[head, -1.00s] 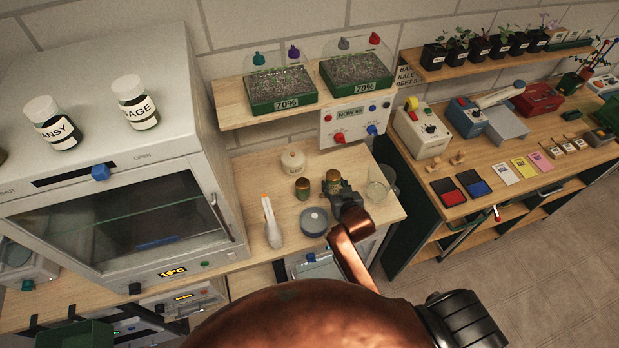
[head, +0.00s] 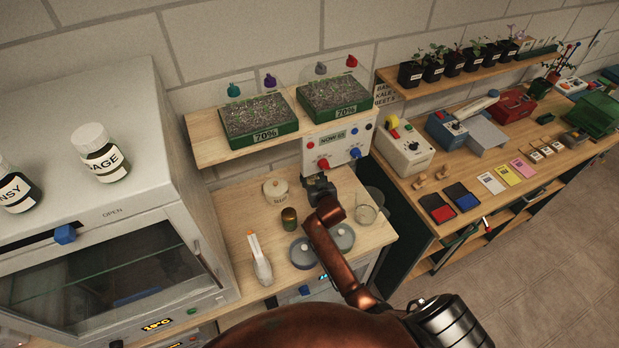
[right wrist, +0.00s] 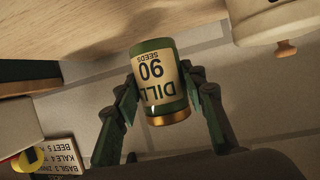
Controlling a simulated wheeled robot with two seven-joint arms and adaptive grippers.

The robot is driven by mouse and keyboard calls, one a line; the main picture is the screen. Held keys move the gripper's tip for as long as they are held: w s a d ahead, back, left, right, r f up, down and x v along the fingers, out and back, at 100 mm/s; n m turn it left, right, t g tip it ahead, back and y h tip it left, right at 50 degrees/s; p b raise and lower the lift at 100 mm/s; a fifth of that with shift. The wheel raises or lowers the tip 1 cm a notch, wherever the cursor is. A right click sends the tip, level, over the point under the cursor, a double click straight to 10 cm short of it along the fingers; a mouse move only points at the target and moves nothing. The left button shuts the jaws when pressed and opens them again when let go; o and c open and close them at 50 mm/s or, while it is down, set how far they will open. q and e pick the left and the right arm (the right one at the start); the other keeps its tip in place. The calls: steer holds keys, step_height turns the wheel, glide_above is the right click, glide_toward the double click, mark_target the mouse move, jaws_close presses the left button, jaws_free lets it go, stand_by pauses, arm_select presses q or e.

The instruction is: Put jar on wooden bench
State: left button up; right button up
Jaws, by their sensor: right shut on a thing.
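The jar (right wrist: 160,85) is green with a gold lid and a cream label reading "DILL 90 SEEDS". In the right wrist view it sits between both fingers of my right gripper (right wrist: 163,110), upside down in the picture. In the head view my right gripper (head: 318,188) is above the back of a wood-topped counter (head: 225,225), near the control box, and mostly hides the jar. A second, similar jar (head: 289,218) stands on that counter. A longer wooden bench (head: 415,195) is to the right. My left gripper is not in view.
Machines, ink pads and cards (head: 492,182) occupy the right bench.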

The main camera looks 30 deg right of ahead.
mark_target(310, 178)
steer(key=shift+w+d, duration=0.25)
steer(key=shift+w, duration=0.95)
steer(key=shift+w+f, duration=0.1)
steer(key=shift+f, duration=0.05)
step_height(310, 178, down, 3)
steer(key=shift+f, duration=0.15)
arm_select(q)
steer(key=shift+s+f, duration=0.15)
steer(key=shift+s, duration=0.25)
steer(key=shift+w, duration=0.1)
arm_select(e)
steer(key=shift+f+b, duration=0.3)
steer(key=shift+b, duration=0.05)
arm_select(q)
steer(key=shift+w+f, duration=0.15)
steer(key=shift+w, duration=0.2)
arm_select(e)
steer(key=o, duration=1.3)
